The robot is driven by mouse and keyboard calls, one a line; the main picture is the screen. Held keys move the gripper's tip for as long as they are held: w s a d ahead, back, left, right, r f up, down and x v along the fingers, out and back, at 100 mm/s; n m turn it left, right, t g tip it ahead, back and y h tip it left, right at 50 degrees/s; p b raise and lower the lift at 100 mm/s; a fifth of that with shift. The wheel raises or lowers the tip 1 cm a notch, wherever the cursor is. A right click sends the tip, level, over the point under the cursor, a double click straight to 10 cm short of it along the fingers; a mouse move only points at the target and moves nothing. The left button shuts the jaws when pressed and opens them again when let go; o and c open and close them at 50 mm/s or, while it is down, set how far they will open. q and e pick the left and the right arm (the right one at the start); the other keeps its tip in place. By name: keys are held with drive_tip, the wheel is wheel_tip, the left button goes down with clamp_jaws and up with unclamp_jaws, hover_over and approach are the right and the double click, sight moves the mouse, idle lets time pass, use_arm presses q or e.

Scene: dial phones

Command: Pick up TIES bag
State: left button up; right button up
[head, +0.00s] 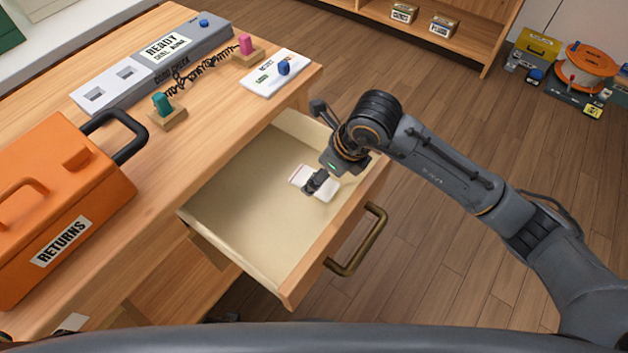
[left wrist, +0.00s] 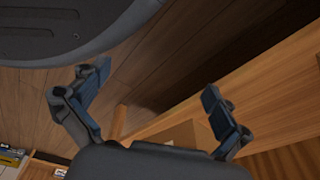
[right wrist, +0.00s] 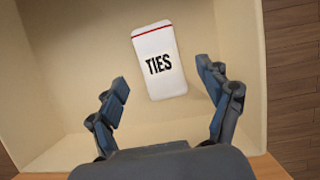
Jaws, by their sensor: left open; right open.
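The TIES bag (right wrist: 159,68) is a small white packet with a red line near one end and black lettering. It lies flat in the open drawer (head: 240,210), towards the drawer's right side. It also shows in the head view (head: 327,190), partly covered by my right gripper (head: 320,182). In the right wrist view my right gripper (right wrist: 165,92) is open over the drawer, its fingers on either side of the bag's near end and apart from it. My left gripper (left wrist: 155,85) is open and empty beside a wooden furniture edge; it is not in the head view.
An orange RETURNS box (head: 60,200) with a black handle (head: 125,130) stands on the desk. A grey READY panel (head: 170,50) and a white card (head: 275,75) sit further back. The drawer's front has a brass handle (head: 362,243). The rest of the drawer is empty.

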drive_tip(key=x, duration=0.4)
drive_tip(key=shift+s+d+f, duration=0.1)
drive_tip(key=shift+s+d, duration=0.05)
drive_tip(key=shift+s, duration=0.05)
drive_tip(key=c, duration=1.2)
drive_tip(key=shift+c, duration=0.2)
